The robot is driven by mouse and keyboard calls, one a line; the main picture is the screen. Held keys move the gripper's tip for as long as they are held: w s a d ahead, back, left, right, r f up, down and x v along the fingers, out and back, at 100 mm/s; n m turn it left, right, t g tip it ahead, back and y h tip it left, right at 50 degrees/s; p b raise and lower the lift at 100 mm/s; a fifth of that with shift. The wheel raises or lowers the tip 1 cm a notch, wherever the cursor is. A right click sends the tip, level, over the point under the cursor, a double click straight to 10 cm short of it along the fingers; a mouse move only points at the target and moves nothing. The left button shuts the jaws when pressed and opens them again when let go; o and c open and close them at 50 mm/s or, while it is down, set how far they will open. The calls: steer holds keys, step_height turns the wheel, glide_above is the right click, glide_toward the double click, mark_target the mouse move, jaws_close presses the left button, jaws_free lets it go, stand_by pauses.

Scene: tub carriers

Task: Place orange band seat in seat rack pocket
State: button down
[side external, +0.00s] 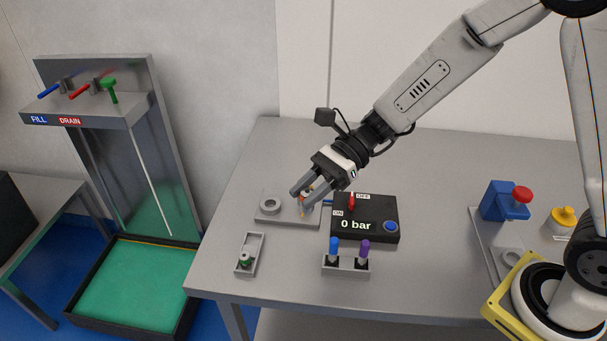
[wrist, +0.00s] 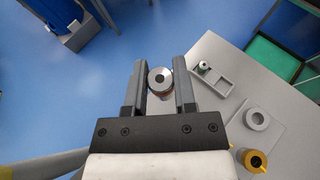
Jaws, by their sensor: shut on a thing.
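My gripper (side external: 302,193) is shut on the orange band seat (wrist: 160,81), a small metal cylinder with a hole in its end and an orange-brown band. In the wrist view the seat sits between the two fingertips (wrist: 160,74). In the side view the fingers largely hide it, above the grey plate. The seat rack (side external: 259,242) stands to the left and nearer the camera on the table; it also shows in the wrist view (wrist: 221,87). A green-banded seat (side external: 244,259) is in its near pocket. Its far pocket looks empty.
A grey plate (side external: 285,219) bears a raised ring (side external: 270,206). An orange fitting (wrist: 252,160) is beside the ring. Right of it are a black pressure box (side external: 380,210) reading 0 bar and a holder (side external: 346,269) with blue and purple tools. Table in front is clear.

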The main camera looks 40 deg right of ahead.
step_height(320, 180, down, 6)
steer(key=shift+w+r, duration=0.1)
steer(key=shift+r, duration=0.05)
stand_by(0.4)
steer(key=shift+w, duration=0.1)
steer(key=w+a+f, duration=0.1)
steer(key=w+f, duration=0.1)
steer(key=w, duration=0.1)
steer(key=w+a+f, duration=0.2)
steer(key=w+f, duration=0.1)
steer(key=w, duration=0.1)
steer(key=w+a+f, duration=0.1)
steer(key=w+f, duration=0.2)
steer(key=w, duration=0.1)
steer(key=shift+w+a+f, duration=0.1)
steer(key=shift+w+a, duration=0.1)
steer(key=shift+a, duration=0.05)
steer(key=shift+w+a+f, duration=0.2)
steer(key=shift+w+f, duration=0.25)
steer(key=shift+f, duration=0.1)
steer(key=shift+f, duration=0.1)
steer(key=shift+w+f, duration=0.2)
steer(key=shift+a+f, duration=0.1)
steer(key=shift+f, duration=1.45)
